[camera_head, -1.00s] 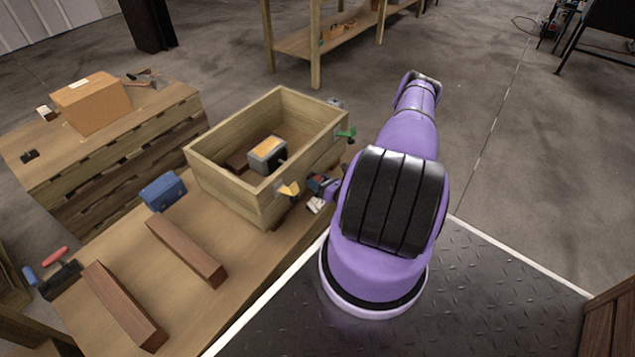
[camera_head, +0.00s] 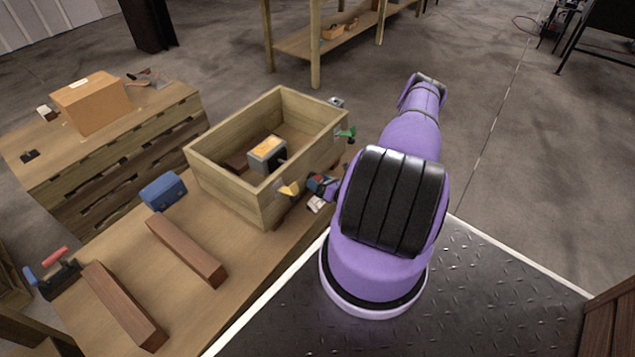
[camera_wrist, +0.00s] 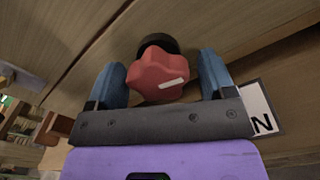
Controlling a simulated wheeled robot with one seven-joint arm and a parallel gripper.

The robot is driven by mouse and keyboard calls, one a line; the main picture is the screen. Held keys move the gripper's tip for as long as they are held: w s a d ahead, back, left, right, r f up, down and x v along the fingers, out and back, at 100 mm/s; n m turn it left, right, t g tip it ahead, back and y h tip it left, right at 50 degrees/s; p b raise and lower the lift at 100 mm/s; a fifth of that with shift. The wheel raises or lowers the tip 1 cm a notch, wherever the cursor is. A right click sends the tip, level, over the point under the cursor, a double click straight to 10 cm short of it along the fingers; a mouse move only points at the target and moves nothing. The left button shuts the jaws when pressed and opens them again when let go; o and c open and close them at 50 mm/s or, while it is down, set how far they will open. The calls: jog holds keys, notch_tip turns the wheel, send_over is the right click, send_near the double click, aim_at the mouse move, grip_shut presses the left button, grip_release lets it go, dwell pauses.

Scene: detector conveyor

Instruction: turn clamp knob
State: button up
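A red lobed clamp knob (camera_wrist: 160,76) with a white mark on its face sits on a dark round base in the wrist view. My gripper (camera_wrist: 163,78) has its two blue fingers on either side of the knob. The left finger is very near the knob, and a narrow gap shows at the right. Contact cannot be made out for certain. In the head view my gripper (camera_head: 322,187) is small and partly hidden by my arm, beside the right-hand wall of the wooden box (camera_head: 232,190). The knob is hard to make out there.
A yellow piece (camera_head: 289,188) and a green piece (camera_head: 347,134) stick out from the box wall. A grey block (camera_head: 267,156) is inside the box. A white card with an "N" (camera_wrist: 262,108) lies beside my gripper. A blue case (camera_head: 163,191) and wooden bars (camera_head: 187,250) rest on the bench.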

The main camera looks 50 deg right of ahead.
jog(key=shift+s, duration=0.1)
jog(key=s, duration=1)
jog(key=shift+s+d, duration=0.3)
jog(key=shift+d, duration=0.15)
dwell(0.6)
jog(key=w+n, duration=0.2)
jog(key=w, duration=0.1)
jog(key=w+n, duration=0.2)
jog(key=w, duration=0.2)
jog(key=w+r+n, duration=0.1)
jog(key=w+n, duration=0.2)
jog(key=w, duration=0.1)
jog(key=shift+a, duration=0.4)
jog(key=c, duration=0.9)
